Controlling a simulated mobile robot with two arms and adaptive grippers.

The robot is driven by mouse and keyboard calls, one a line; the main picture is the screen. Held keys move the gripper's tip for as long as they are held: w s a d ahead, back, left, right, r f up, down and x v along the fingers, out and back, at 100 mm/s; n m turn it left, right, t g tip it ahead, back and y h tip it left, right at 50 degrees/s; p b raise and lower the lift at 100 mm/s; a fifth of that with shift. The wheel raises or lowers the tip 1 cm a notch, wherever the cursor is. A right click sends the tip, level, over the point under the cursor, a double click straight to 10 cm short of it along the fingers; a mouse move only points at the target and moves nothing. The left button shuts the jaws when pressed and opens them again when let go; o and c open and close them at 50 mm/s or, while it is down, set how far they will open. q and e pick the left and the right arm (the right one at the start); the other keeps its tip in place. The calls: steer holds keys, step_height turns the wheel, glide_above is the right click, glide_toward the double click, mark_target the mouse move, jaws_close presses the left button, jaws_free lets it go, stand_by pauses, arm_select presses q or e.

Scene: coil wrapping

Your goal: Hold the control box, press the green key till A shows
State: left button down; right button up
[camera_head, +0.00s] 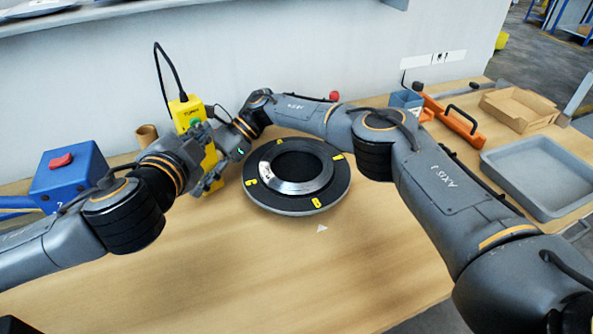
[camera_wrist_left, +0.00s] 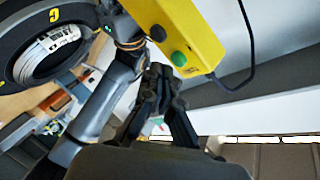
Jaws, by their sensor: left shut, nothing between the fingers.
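The yellow control box (camera_head: 183,110) is upright near the wall, its cable rising from the top. My right gripper (camera_head: 211,181) is at its lower part, with its jaws on the box; the left arm partly hides this. The green key (camera_wrist_left: 179,58) and a dark key (camera_wrist_left: 158,33) show in the left wrist view. My left gripper (camera_wrist_left: 158,78) is shut and empty, its tips close in front of the green key; I cannot tell whether they touch. The round turntable (camera_head: 268,202) carries yellow letters. The letter B (camera_head: 318,201) is nearest the pale pointer (camera_head: 321,228) on the table.
A blue box with a red button (camera_head: 70,178) stands at left. A grey tray (camera_head: 540,175), a cardboard box (camera_head: 518,108) and an orange tool (camera_head: 452,122) lie at right. My right arm spans above the table behind and right of the turntable. The front table is clear.

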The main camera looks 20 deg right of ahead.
arm_select(q)
steer(key=shift+w, duration=0.15)
stand_by(0.3)
steer(key=shift+w+a, duration=0.15)
steer(key=shift+w, duration=0.15)
steer(key=shift+w, duration=0.2)
stand_by(0.4)
steer(key=shift+s, duration=0.65)
steer(key=shift+d, duration=0.2)
steer(key=s+d, duration=0.1)
steer(key=s, duration=0.4)
steer(key=shift+s+d, duration=0.3)
steer(key=shift+s, duration=0.1)
stand_by(1.8)
